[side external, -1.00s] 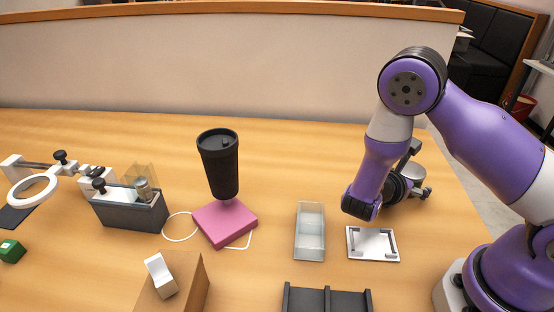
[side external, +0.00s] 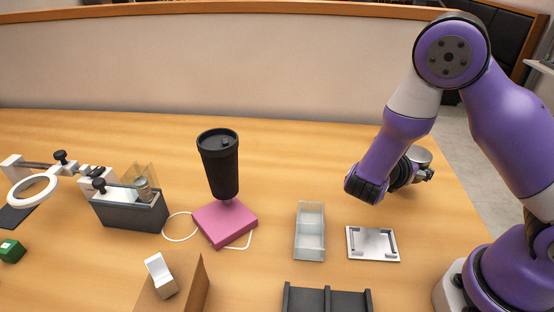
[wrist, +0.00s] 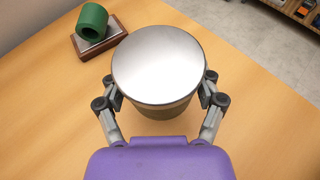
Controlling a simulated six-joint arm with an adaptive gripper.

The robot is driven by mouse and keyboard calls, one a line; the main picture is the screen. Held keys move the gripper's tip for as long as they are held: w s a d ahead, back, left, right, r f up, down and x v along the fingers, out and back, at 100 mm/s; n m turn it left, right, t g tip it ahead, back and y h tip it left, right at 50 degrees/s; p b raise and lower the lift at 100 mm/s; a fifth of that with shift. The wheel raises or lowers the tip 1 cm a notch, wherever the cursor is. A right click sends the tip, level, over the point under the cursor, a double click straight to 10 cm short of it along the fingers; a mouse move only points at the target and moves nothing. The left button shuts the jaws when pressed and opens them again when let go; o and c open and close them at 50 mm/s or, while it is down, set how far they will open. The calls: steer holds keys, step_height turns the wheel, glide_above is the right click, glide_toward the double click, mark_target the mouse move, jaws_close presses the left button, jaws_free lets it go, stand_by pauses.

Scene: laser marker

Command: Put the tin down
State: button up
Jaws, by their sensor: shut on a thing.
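The tin (wrist: 158,66) is a round silver can with a shiny flat lid, seen from above in the wrist view. My gripper (wrist: 160,92) is shut on it, with one finger on each side. In the side external view the tin (side external: 419,155) shows at the right, partly hidden behind my gripper (side external: 418,175). It is held close over the right part of the wooden table (side external: 310,150). I cannot tell whether its base touches the table.
A metal fixture plate (side external: 373,244), a clear divided tray (side external: 310,232) and a black tumbler on a pink block (side external: 220,165) stand to the left.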

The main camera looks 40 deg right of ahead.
steer(key=d+r+v, duration=0.1)
steer(key=v, duration=1.1)
steer(key=w+a+n+t+y, duration=0.2)
steer(key=w+a+n+t, duration=0.25)
steer(key=w, duration=0.55)
steer(key=w+a+n+t+y, duration=0.2)
steer(key=w+a+n+t, duration=0.25)
steer(key=w, duration=0.65)
glide_above(302, 152)
step_height(302, 152, down, 6)
steer(key=shift+r, duration=0.2)
steer(key=shift+d+f, duration=0.1)
steer(key=shift+f, duration=2)
steer(key=o, duration=1.3)
steer(key=shift+f, duration=0.15)
